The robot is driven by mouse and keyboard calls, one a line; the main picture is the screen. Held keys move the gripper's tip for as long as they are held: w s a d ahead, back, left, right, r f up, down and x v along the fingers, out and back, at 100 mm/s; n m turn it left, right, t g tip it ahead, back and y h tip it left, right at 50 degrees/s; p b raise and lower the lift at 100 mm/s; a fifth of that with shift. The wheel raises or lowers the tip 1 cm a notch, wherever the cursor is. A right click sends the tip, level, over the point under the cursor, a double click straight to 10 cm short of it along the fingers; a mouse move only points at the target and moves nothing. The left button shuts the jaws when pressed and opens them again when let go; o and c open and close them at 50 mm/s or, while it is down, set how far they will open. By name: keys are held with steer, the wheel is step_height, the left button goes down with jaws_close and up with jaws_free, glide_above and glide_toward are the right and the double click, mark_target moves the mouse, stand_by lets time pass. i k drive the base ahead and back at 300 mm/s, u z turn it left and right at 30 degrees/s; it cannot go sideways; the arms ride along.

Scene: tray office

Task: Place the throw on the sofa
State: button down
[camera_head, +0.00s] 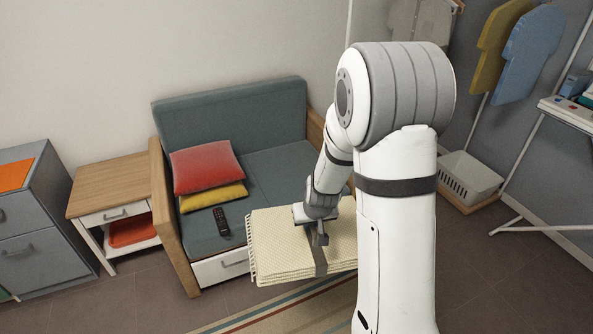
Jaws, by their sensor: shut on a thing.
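The throw (283,236) is a folded cream, dotted cloth with a fringed left edge and a grey band. My gripper (318,240) is shut on it near the band, and my arm hides the throw's right end. The throw shows in front of and over the front edge of the sofa (230,125), partly covering the seat in the picture. I cannot tell whether it touches the seat. The sofa is blue-grey with wooden arms, and my arm hides much of its right side.
A red cushion (206,167) and a yellow cushion (213,198) lie stacked on the seat's left, with a black remote (221,221) in front. A wooden side table (108,183) stands left of the sofa. A striped rug (275,312) lies in front. The rear middle seat is clear.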

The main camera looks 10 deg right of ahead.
mark_target(299, 179)
steer(key=i, duration=1.85)
steer(key=u, duration=0.05)
